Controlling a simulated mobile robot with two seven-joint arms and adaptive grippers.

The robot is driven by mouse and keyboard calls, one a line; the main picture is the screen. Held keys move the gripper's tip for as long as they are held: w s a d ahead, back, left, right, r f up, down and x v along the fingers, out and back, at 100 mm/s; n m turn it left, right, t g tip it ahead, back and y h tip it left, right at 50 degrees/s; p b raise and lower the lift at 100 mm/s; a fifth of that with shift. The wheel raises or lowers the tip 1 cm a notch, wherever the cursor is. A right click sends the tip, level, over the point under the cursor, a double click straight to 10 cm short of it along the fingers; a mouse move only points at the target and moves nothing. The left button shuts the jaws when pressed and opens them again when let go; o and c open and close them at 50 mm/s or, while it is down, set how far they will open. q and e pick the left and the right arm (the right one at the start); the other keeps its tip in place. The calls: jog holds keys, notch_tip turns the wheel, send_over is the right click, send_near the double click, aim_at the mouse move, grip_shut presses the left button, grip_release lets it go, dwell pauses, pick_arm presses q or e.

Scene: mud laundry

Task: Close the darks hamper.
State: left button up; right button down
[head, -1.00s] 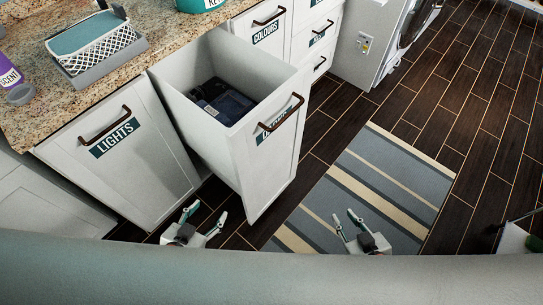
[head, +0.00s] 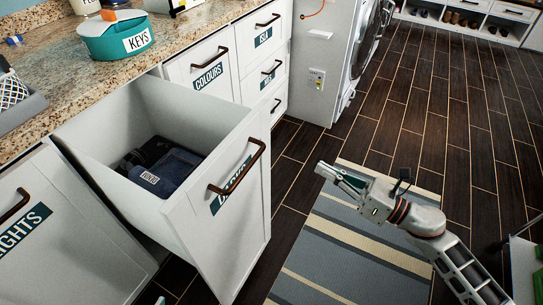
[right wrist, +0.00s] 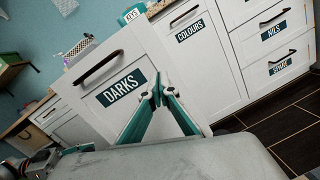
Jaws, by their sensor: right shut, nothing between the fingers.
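The darks hamper (head: 245,235) is a white pull-out bin, standing open and tilted out from the cabinet, with dark folded clothes (head: 165,170) inside. Its front has a dark bar handle (head: 237,168) and a teal label, partly hidden by the handle. In the right wrist view the hamper front (right wrist: 85,85) faces me and its label reads DARKS. My right gripper (head: 325,170) is shut and empty, to the right of the hamper front and apart from it. Its fingertips also show in the right wrist view (right wrist: 157,93). Only a small teal tip, probably my left gripper (head: 160,300), shows at the bottom edge.
The lights hamper (head: 60,250) is at the left and the colours front (head: 200,70) beyond; both look shut. A teal keys container (head: 115,38) stands on the granite counter. A striped rug (head: 345,255) lies on the dark floor, which is open beyond it.

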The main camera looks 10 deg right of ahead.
notch_tip(320, 180, down, 2)
jog(key=f+n+g, duration=0.1)
jog(key=n, duration=0.2)
jog(key=n+g, duration=0.1)
jog(key=n, duration=0.1)
send_near(265, 151)
jog(key=shift+y, duration=0.4)
jog(key=x, duration=0.7)
jog(key=shift+d+f+b, duration=0.1)
jog(key=shift+f+b, duration=0.1)
jog(key=shift+b, duration=0.15)
jog(key=shift+w, duration=0.1)
